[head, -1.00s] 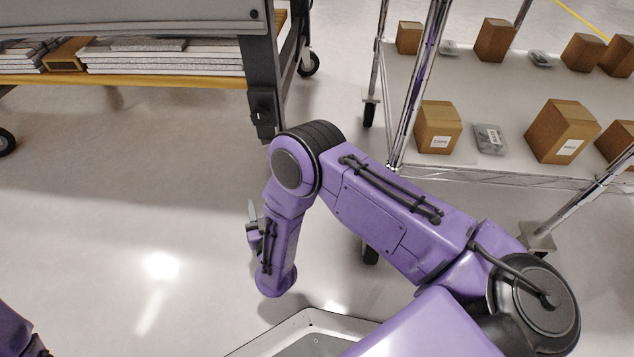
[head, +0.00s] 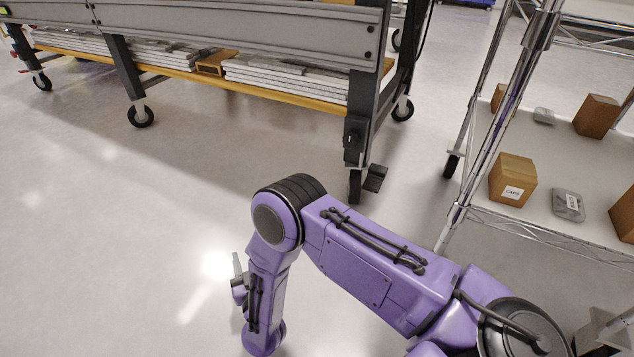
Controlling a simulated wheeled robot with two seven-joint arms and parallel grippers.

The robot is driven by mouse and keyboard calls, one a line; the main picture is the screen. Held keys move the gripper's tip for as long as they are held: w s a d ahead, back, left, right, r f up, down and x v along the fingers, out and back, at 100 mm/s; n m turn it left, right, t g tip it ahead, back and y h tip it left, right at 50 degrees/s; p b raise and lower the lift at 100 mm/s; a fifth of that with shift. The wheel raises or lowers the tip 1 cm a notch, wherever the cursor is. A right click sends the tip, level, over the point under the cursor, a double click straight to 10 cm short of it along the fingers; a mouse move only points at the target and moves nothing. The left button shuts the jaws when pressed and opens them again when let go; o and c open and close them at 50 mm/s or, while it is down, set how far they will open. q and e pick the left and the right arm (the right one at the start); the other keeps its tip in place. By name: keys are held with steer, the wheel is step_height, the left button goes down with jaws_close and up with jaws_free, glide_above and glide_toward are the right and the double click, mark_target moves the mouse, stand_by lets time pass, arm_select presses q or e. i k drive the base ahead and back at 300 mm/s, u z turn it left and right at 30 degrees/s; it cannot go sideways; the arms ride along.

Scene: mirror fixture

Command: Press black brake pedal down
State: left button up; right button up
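A black brake pedal (head: 376,178) sticks out to the right of the caster wheel (head: 354,187) at the near right leg of the grey workbench (head: 250,38). Its flat top looks raised well above the floor. My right arm comes in from the lower right and bends down at the elbow, in front of the workbench. My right gripper (head: 238,280) shows only in part behind the forearm, left of and nearer than the pedal, apart from it. Whether its fingers are open is hidden. My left gripper is out of view.
A wire shelf rack (head: 590,248) with cardboard boxes (head: 513,180) stands at the right; its chrome post is right of the pedal. The workbench has a yellow lower shelf (head: 190,80) with grey panels. The floor to the left is open.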

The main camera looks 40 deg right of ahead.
mark_target(372, 184)
steer(key=u, duration=0.15)
steer(key=i, duration=0.75)
steer(key=z, duration=1.65)
steer(key=i, duration=0.2)
steer(key=z, duration=0.05)
